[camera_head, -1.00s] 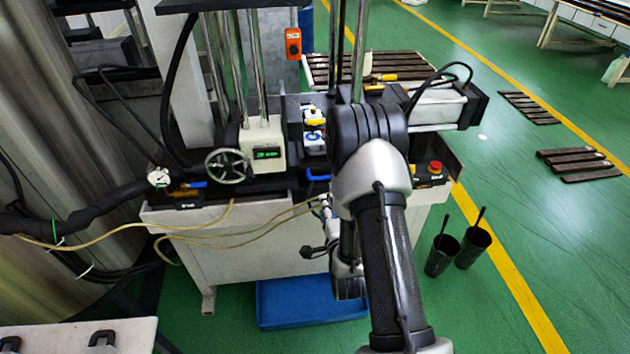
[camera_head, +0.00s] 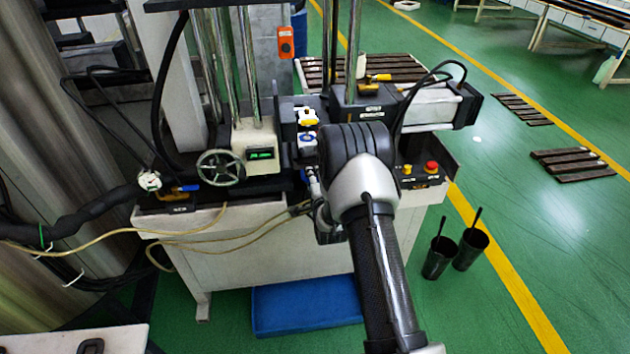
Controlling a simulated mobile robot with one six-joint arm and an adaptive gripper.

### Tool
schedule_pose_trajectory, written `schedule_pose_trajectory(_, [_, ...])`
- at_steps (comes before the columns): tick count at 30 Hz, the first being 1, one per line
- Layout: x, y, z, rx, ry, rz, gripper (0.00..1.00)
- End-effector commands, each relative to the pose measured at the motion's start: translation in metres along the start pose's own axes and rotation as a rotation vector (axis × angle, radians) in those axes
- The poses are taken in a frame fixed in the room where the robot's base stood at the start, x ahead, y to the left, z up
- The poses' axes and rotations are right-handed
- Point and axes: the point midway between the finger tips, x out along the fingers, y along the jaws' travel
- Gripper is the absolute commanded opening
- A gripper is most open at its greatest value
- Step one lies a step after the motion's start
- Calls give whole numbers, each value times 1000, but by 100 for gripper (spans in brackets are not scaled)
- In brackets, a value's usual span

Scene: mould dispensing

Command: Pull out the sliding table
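The machine (camera_head: 235,250) has a pale cabinet and a dark top. A narrow assembly with yellow-and-white and blue parts (camera_head: 307,125) stands on it, just left of my arm's large dark joint. I cannot pick out the sliding table's edges clearly. A blue bar on the machine front, seen earlier, is now hidden by my arm. My gripper end (camera_head: 314,187) shows only in part, left of my silver wrist joint, close to the machine's front edge. Its fingers are too small and covered to read, and I cannot tell whether it touches anything.
A handwheel (camera_head: 220,168) and a green-lit display (camera_head: 261,154) are left of my arm. Yellow hoses (camera_head: 190,238) hang across the cabinet front. A blue tray (camera_head: 305,305) lies on the floor below. Two black cups (camera_head: 455,251) stand right.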

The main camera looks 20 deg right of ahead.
Motion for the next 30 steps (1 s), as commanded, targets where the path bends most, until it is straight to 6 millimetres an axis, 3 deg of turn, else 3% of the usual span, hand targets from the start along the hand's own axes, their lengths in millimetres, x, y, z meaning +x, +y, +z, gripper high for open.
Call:
schedule_pose_trajectory(8, [1,0,0,0,0,0,32])
schedule_pose_trajectory(22, [1,0,0,0,0,0,1])
schedule_pose_trajectory(30, [1,0,0,0,0,0,0])
